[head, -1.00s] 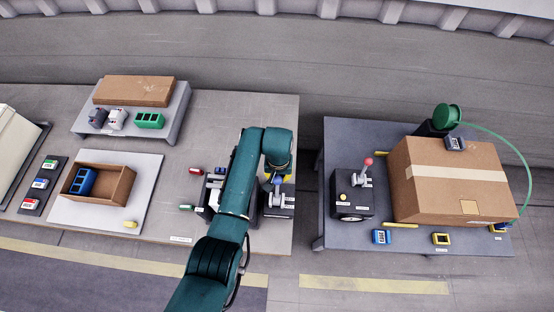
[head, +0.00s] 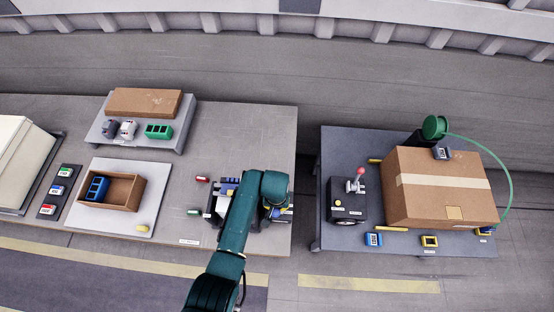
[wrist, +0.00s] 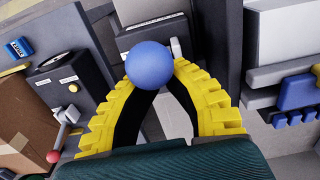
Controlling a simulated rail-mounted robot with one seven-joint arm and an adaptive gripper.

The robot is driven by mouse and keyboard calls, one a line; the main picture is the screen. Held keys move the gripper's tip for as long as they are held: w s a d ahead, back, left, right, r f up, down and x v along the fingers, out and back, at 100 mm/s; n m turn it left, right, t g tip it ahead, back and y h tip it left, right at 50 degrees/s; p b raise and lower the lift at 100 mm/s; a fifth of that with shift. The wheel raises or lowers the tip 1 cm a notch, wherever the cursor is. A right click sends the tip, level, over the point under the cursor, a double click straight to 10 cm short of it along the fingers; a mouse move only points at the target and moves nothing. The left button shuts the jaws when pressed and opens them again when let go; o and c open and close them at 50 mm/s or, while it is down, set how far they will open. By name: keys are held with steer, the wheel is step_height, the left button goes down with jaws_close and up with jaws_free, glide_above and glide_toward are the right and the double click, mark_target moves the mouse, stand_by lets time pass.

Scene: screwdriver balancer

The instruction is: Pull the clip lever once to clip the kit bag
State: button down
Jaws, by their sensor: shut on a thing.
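The lever's round blue knob (wrist: 149,64) sits between the yellow fingers of my gripper (wrist: 155,78) in the wrist view. The fingers are shut on it from both sides. A dark block with a white label (wrist: 157,20) lies just beyond the knob. In the head view my gripper (head: 271,210) is at the right end of the left table, low over the lever station, and my arm hides most of the lever. A grey clip fixture with blue parts (head: 229,184) stands left of my arm, and it also shows in the wrist view (wrist: 298,92). I cannot make out the kit bag.
On the right table (head: 335,150), a dark box with a red-knobbed lever (head: 360,172) stands beside a large taped carton (head: 440,195). A gap separates the tables. On the left table, an open carton (head: 124,190) stands on a white board, with a raised shelf (head: 180,125) behind.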

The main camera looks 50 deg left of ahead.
steer(key=shift+s+d+r+p, duration=0.15)
steer(key=shift+s+d+p, duration=0.15)
steer(key=shift+s+d, duration=0.1)
steer(key=shift+w+a+f+b, duration=0.15)
steer(key=shift+f+b, duration=0.1)
steer(key=shift+b, duration=0.2)
steer(key=w+a+b, duration=0.7)
steer(key=b, duration=0.4)
steer(key=shift+w+a, duration=0.2)
steer(key=shift+w, duration=0.05)
steer(key=shift+r, duration=0.15)
step_height(320, 180, up, 7)
steer(key=p, duration=0.6)
